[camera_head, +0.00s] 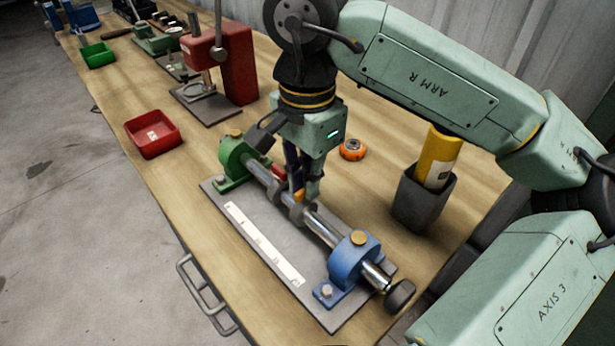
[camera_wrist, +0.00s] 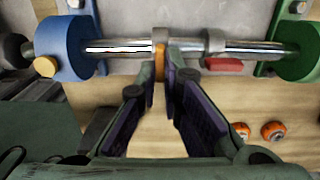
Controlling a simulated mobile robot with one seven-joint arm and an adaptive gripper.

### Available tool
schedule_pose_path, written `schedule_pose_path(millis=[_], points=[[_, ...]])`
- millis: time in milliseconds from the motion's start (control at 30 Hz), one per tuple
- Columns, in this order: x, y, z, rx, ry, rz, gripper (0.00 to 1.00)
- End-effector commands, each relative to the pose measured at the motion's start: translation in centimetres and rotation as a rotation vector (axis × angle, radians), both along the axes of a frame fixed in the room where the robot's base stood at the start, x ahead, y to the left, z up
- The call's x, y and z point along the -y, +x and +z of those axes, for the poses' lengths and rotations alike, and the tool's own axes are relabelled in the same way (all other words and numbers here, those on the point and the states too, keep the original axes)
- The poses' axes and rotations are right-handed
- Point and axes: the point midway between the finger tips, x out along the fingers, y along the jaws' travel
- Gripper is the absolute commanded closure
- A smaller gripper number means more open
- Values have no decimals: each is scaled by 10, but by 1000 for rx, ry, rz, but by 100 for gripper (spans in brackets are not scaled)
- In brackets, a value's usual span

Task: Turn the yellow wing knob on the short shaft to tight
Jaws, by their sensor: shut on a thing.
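A steel shaft (camera_head: 325,229) lies across a grey base plate (camera_head: 225,220) between a green bracket (camera_head: 235,160) and a blue bracket (camera_head: 353,262). My gripper (camera_head: 297,188) points down over the middle of the shaft. In the wrist view its two dark fingers (camera_wrist: 161,78) are shut on the yellow wing knob (camera_wrist: 160,60), whose orange-yellow edge shows between them at the shaft. The fingers hide most of the knob, so its turn angle cannot be told. A red piece (camera_wrist: 222,64) sits by the grey collar (camera_wrist: 214,42) beside the fingers.
Round yellow knobs sit on the blue bracket (camera_head: 358,237) and green bracket. A dark end knob (camera_head: 400,294) is at the shaft's near end. An orange roll (camera_head: 353,149), a dark bin with a yellow cylinder (camera_head: 437,157), a red tray (camera_head: 153,133) and a red press (camera_head: 235,62) stand around.

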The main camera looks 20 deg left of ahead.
Motion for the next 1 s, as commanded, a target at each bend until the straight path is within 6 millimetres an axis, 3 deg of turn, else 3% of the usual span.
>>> schedule_pose_path(millis=[467, 1000], points=[[1, 0, -2, 2, 0, -90, 100], [3, -3, -2, 2, -3, -559, 100]])
